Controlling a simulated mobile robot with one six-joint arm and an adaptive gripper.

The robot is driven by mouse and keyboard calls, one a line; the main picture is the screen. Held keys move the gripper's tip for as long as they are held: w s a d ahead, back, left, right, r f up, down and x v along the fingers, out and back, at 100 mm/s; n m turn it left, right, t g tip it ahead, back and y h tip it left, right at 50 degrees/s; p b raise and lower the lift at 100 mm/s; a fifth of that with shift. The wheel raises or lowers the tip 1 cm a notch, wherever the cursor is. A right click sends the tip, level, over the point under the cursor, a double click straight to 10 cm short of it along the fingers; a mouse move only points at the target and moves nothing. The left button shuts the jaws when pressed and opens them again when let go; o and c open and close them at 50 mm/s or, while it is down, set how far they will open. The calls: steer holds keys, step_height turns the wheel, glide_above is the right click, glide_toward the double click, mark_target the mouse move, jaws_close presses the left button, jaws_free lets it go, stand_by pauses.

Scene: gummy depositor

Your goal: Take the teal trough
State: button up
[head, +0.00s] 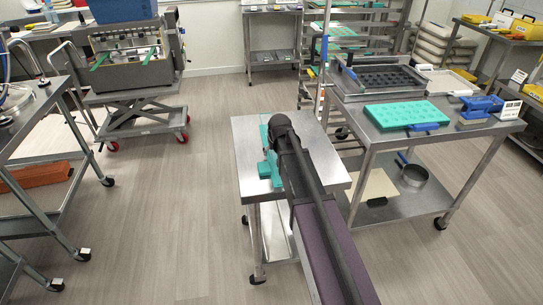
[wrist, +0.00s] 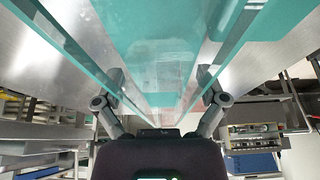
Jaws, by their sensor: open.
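The teal trough (head: 265,170) lies on a small steel table (head: 248,135), and my arm hides much of it in the head view. In the wrist view the trough (wrist: 160,45) fills the upper middle, with its two long walls running inward toward the gripper. My gripper (wrist: 160,77) is open, with one finger near each long wall of the trough. I cannot tell whether the fingers touch the walls. In the head view my arm covers the fingertips.
A larger steel table (head: 450,145) at the right holds a teal mould (head: 405,115), a dark tray (head: 385,77) and a blue tool (head: 482,105). A depositor machine (head: 130,60) stands on a lift cart at back left. Floor (head: 190,190) left of the small table is clear.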

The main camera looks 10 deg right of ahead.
stand_by(0.3)
steer(key=c, duration=1.3)
steer(key=shift+o, duration=0.2)
steer(key=shift+r, duration=0.1)
step_height(320, 180, up, 3)
steer(key=p, duration=0.3)
steer(key=shift+r, duration=0.1)
steer(key=shift+s+r+p, duration=0.2)
steer(key=shift+r+p, duration=0.1)
steer(key=shift+p, duration=0.2)
steer(key=s+d, duration=0.1)
steer(key=s, duration=0.4)
steer(key=s+d, duration=0.1)
steer(key=s, duration=0.4)
steer(key=s+d+r+p, duration=0.1)
steer(key=s+d, duration=0.1)
steer(key=s, duration=0.3)
